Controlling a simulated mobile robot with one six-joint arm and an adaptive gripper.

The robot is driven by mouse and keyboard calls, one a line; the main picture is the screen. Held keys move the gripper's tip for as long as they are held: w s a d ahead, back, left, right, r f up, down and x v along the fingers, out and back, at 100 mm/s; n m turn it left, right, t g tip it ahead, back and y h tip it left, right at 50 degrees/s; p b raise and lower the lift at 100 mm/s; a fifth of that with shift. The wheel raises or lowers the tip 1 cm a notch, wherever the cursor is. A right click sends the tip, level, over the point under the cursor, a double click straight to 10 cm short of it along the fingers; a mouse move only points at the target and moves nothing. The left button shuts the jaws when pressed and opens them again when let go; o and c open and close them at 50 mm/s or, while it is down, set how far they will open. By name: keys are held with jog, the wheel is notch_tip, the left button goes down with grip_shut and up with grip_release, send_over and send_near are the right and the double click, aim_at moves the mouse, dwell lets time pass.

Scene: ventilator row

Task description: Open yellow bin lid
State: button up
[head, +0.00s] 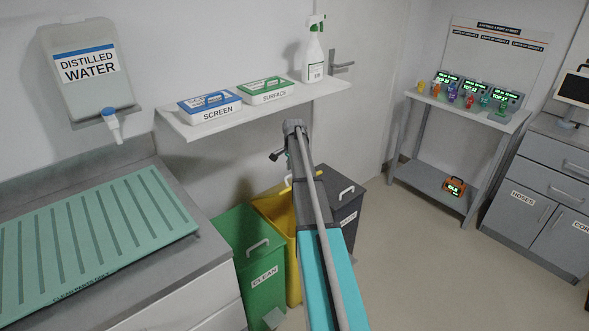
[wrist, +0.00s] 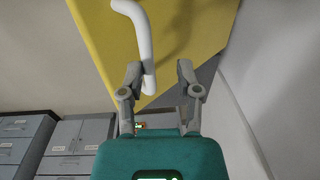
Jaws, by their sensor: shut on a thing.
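The yellow bin (head: 277,214) stands on the floor between the green and dark grey bins, partly hidden by my arm in the head view. How far its lid is raised I cannot tell there. In the wrist view the yellow lid (wrist: 190,30) fills the top, a slanted flat panel with a white curved handle (wrist: 146,45). The fingers are not clear in the head view.
The green CLEAN bin (head: 250,262) is left of the yellow bin, the dark grey bin (head: 345,205) right. A wall shelf (head: 240,118) with two wipe boxes and a spray bottle (head: 313,55) is above. The floor (head: 430,260) to the right is clear.

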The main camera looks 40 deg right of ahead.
jog(key=shift+o, duration=1.4)
jog(key=shift+w+a+f, duration=0.15)
jog(key=shift+w, duration=0.2)
jog(key=shift+s, duration=0.2)
